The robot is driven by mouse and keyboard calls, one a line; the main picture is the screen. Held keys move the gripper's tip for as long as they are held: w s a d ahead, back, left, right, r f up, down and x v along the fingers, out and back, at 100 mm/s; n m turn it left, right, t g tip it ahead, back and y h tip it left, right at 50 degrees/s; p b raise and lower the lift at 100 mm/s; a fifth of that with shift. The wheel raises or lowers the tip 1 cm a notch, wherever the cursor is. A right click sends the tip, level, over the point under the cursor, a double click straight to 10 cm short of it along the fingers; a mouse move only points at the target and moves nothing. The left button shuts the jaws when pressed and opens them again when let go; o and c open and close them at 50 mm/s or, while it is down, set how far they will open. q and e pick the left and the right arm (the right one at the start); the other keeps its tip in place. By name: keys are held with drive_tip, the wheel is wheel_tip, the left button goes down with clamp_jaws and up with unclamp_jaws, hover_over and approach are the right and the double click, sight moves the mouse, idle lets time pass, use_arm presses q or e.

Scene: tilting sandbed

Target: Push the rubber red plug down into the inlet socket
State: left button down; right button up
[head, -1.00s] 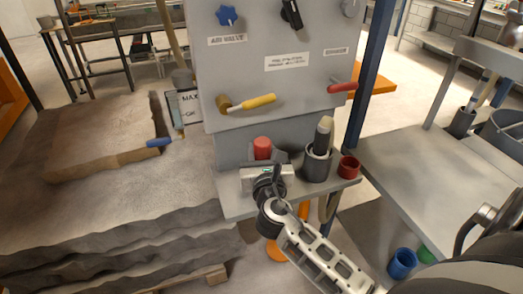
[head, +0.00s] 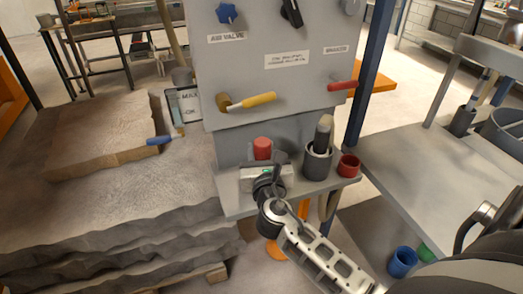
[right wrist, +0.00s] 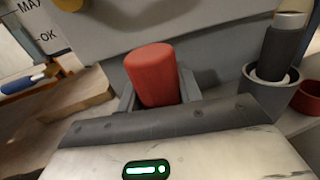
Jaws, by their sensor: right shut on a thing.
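The red rubber plug (head: 262,148) stands upright on the grey ledge, in front of the panel. It also shows in the right wrist view (right wrist: 154,74). My right gripper (head: 265,158) is shut on the plug, with one grey finger on each side of its lower part in the right wrist view. The plug's foot is hidden behind the gripper body, so I cannot tell how deep it sits or see the inlet socket under it. My left gripper is not in view.
A grey cup (head: 318,166) holding a dark, pale-tipped handle and a small red cup (head: 348,166) stand just right of the gripper on the ledge (head: 230,200). A yellow-handled lever (head: 252,101) is above. The sandbed (head: 110,200) is at left, a side table (head: 425,180) at right.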

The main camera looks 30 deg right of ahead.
use_arm(q)
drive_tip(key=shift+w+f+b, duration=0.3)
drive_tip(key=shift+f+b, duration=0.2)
drive_tip(key=shift+b, duration=0.1)
use_arm(e)
drive_tip(key=shift+f, duration=0.9)
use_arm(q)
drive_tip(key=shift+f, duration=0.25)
use_arm(e)
drive_tip(key=shift+f, duration=0.3)
drive_tip(key=o, duration=1.2)
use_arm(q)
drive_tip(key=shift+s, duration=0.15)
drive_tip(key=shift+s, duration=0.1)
